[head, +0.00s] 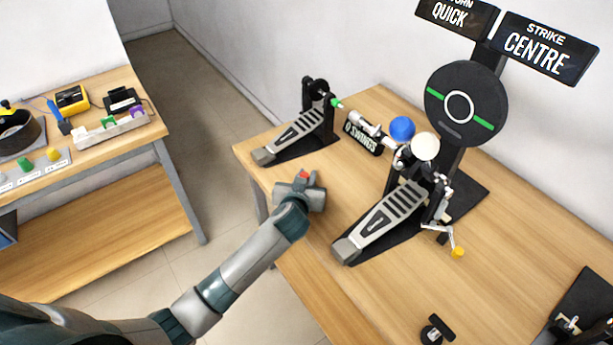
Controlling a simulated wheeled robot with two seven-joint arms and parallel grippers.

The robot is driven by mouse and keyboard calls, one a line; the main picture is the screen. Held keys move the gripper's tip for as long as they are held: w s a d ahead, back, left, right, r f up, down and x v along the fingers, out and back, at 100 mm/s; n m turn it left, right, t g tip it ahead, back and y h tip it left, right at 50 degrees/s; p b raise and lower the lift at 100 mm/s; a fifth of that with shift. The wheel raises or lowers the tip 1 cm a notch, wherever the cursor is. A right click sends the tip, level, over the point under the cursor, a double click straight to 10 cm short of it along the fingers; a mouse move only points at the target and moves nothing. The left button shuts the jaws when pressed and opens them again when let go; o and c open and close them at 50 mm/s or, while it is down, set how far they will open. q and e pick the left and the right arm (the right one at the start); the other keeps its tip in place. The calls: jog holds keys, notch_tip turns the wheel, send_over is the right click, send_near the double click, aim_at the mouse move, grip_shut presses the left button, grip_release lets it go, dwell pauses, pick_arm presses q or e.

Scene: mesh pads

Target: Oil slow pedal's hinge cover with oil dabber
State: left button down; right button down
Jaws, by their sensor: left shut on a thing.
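Two foot pedals stand on the right table. The left pedal (297,132) has a grey heel block (263,156) at its near end. The right pedal (390,215), larger in view, has a similar heel block (345,250). No label shows which is the slow one. My left gripper (312,186) is over the table's left edge, between the two heel blocks and apart from both. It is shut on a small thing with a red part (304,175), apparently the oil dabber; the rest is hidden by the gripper. My right gripper is out of view.
A jointed shaft (370,128) links the pedals, beside an "0 SWINGS" sign (362,138). A round black target (465,105) stands behind the right pedal. The left bench (100,155) holds small tools and coloured blocks. The right table's near middle is mostly clear.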

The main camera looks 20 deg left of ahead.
pick_arm(q)
jog(key=shift+f, duration=0.4)
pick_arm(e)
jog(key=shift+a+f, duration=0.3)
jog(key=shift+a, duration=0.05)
pick_arm(q)
jog(key=shift+f, duration=0.1)
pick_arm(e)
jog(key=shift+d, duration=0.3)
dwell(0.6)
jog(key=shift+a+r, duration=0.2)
